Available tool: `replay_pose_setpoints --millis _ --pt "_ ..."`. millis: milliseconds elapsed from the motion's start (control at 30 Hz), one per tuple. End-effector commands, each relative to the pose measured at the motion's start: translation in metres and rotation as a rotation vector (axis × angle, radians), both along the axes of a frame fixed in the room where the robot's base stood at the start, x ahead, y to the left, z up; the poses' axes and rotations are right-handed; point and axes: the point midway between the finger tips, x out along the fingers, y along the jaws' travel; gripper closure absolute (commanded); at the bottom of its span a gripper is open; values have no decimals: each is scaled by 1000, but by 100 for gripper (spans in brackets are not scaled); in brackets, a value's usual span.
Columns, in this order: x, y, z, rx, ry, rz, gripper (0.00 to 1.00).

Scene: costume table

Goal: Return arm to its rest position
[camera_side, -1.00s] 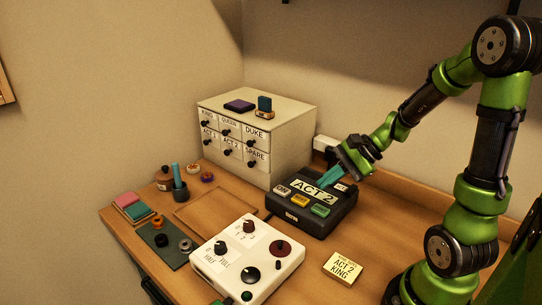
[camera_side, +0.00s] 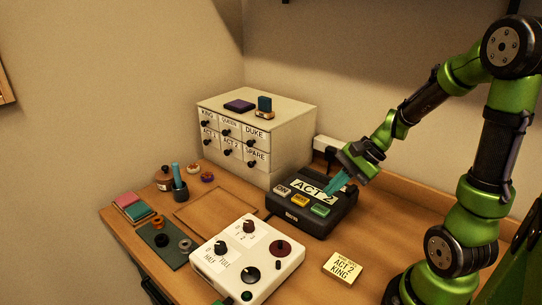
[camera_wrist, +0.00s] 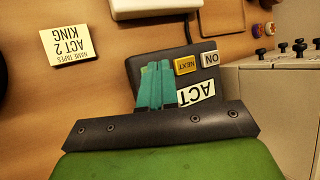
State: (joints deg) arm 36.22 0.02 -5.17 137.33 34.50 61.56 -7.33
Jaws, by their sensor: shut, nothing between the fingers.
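My gripper (camera_side: 332,191) has teal fingers that are shut with nothing between them. In the side view its fingertips are over the right part of a black box (camera_side: 294,220) with an "ACT 2" label and several buttons. I cannot tell whether the tips touch the box. In the wrist view the fingers (camera_wrist: 156,84) lie beside the yellow button (camera_wrist: 185,65) and cover the place of the green button, which shows in the side view (camera_side: 321,210). My arm reaches in from the right.
A drawer cabinet (camera_side: 283,133) stands behind the black box. A white panel with knobs (camera_side: 237,273) is in front of it. A "NAME TAPES ACT 2 KING" card (camera_side: 343,268) lies to the right. Pots, spools and cloths are at the left.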

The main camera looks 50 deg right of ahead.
Motion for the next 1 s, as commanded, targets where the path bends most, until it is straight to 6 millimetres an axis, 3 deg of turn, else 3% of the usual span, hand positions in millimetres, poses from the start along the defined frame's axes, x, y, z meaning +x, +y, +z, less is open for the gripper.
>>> replay_pose_setpoints --millis 300,467,667,1000 --pt "-27 63 61 -580 -183 572 100" --pt "-38 90 94 -791 -349 759 100" --pt "-47 115 115 -851 -473 845 100" --pt "-47 117 115 -847 -476 851 100"
